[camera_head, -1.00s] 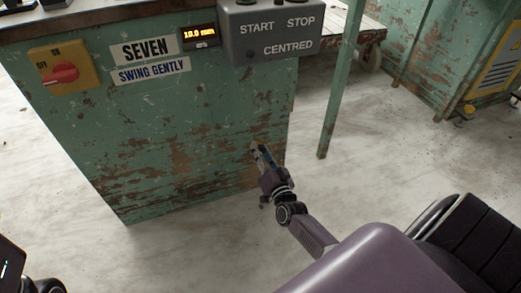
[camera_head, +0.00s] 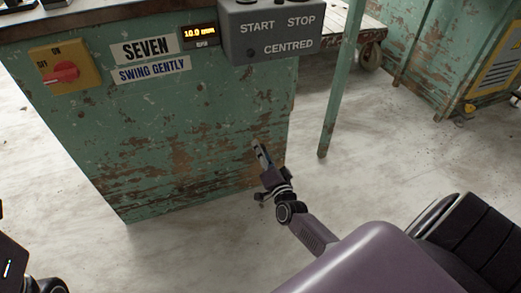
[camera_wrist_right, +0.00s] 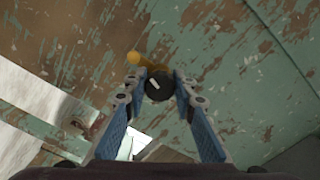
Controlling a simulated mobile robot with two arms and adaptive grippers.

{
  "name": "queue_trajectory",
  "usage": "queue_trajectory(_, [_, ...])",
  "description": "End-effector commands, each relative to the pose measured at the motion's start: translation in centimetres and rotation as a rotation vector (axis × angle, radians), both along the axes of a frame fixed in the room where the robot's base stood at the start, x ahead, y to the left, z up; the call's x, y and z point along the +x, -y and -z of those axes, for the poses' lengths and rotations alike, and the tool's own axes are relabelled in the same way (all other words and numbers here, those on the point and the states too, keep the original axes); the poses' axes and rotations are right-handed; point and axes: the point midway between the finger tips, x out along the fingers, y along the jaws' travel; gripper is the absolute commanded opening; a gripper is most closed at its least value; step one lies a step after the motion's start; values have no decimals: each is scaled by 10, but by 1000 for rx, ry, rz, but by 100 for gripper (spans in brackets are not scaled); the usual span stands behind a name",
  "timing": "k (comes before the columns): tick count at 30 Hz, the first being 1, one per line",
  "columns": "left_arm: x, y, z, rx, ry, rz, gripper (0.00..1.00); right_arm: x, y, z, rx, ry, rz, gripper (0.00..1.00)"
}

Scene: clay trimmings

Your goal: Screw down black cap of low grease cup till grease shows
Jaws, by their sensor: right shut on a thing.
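In the right wrist view, the black cap (camera_wrist_right: 158,84) with a white mark sits between the fingertips of my right gripper (camera_wrist_right: 159,87), which is shut on it. A yellow brass-coloured fitting (camera_wrist_right: 134,58) shows just behind the cap, against the green panel; part of it is hidden by the cap and fingers. In the head view, my right gripper (camera_head: 260,153) is low at the right edge of the cabinet face, and the cap is too small to make out there. No grease can be made out. My left gripper is not in view; only part of my left arm shows at the lower left.
The worn green cabinet (camera_head: 160,140) carries a yellow switch plate with a red knob (camera_head: 63,73), a lit display (camera_head: 199,35) and a grey START/STOP box (camera_head: 272,30). A green post (camera_head: 340,90) stands to the right of my gripper. The pale floor (camera_head: 395,150) is open beyond it.

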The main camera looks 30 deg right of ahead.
Motion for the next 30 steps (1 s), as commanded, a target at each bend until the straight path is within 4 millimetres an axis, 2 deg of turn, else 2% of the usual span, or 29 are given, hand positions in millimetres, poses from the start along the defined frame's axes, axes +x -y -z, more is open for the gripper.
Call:
queue_trajectory(4, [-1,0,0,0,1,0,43,0,1,0,-1,0,1,0])
queue_trajectory(5, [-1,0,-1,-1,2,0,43,0,1,0,-1,0,1,27])
queue_trajectory(9, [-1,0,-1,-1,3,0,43,0,1,0,-1,0,1,42])
queue_trajectory(20, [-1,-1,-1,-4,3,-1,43,-4,-1,1,-1,-1,1,43])
queue_trajectory(25, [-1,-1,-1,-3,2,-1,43,-24,-6,1,1,-2,0,43])
queue_trajectory(30, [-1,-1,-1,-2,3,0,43,-57,-13,2,1,-3,1,43])
